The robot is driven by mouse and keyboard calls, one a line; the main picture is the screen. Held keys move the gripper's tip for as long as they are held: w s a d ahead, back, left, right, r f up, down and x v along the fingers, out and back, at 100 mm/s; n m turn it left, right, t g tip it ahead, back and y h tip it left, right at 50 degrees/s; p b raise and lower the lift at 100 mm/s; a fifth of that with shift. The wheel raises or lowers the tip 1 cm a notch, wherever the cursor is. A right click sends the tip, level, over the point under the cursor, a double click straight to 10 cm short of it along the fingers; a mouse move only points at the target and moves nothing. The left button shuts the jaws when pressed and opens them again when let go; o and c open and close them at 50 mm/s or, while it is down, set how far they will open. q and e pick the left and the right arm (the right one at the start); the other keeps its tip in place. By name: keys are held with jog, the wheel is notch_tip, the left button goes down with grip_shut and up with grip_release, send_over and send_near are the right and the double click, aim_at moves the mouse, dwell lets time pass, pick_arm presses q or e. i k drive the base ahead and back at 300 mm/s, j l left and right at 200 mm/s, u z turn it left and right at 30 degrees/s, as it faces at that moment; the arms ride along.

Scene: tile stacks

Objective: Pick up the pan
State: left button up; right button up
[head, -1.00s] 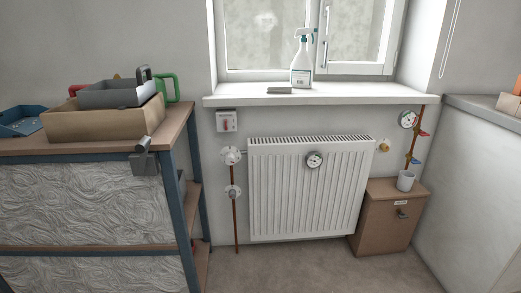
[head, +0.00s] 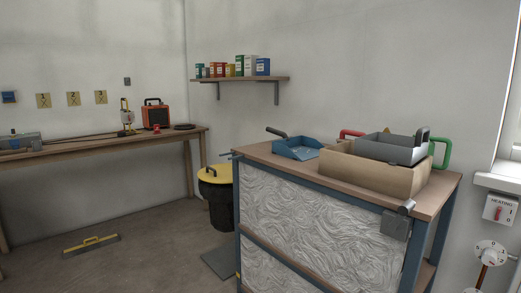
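A blue pan (head: 300,149), shaped like a dustpan, lies on the wooden top of the workbench (head: 258,150), near its left back part. Its dark handle (head: 277,132) points up and to the left. A cardboard-brown box (head: 372,173) stands just to its right. Neither of my grippers shows in the head view.
A grey tray (head: 394,149) sits on the brown box, with red and green handles around it. A black bin with a yellow lid (head: 214,173) stands left of the workbench. A yellow brush (head: 92,244) lies on the floor, which is mostly clear at left.

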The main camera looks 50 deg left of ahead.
aim_at(284, 148)
jog(key=u, duration=1.4)
